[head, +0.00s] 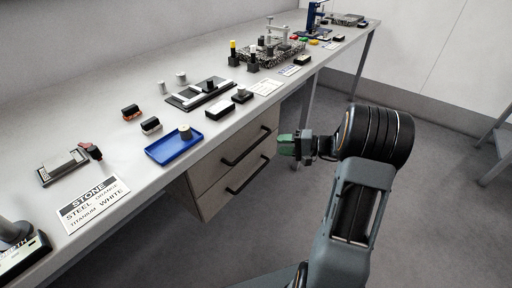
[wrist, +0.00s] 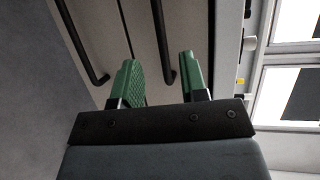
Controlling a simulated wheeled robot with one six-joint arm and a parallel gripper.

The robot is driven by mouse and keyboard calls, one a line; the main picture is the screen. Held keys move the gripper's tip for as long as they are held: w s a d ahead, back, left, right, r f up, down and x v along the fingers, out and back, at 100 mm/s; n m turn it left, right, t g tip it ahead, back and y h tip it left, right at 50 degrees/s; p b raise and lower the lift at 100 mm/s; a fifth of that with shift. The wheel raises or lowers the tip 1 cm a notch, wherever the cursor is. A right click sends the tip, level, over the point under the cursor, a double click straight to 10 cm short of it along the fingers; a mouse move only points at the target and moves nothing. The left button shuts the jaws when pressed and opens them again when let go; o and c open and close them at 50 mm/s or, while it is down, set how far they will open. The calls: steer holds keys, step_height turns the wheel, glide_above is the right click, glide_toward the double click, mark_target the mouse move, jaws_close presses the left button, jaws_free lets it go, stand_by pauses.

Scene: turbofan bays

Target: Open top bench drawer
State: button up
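The bench has two stacked drawers under its top, both looking shut, with wood-toned fronts and dark bar handles. The top drawer (head: 218,159) carries the upper handle (head: 246,146). My gripper (head: 284,144), with green fingers, is in front of the drawers, to the right of that handle in the head view. In the wrist view my gripper (wrist: 161,76) is open, its fingers pointing at the drawer fronts. The upper handle (wrist: 161,40) appears between the two fingers there. I cannot tell whether the fingertips reach it. Nothing is visibly held.
The lower drawer handle (head: 247,175) sits below; in the wrist view it is the left bar (wrist: 78,40). The bench top (head: 220,139) holds a blue tray (head: 160,153), a label sheet (head: 92,203) and several small parts.

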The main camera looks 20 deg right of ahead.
mark_target(255, 144)
steer(key=b+x, duration=0.1)
steer(key=x, duration=0.9)
steer(key=shift+a, duration=0.1)
steer(key=shift+c, duration=0.3)
jaws_close()
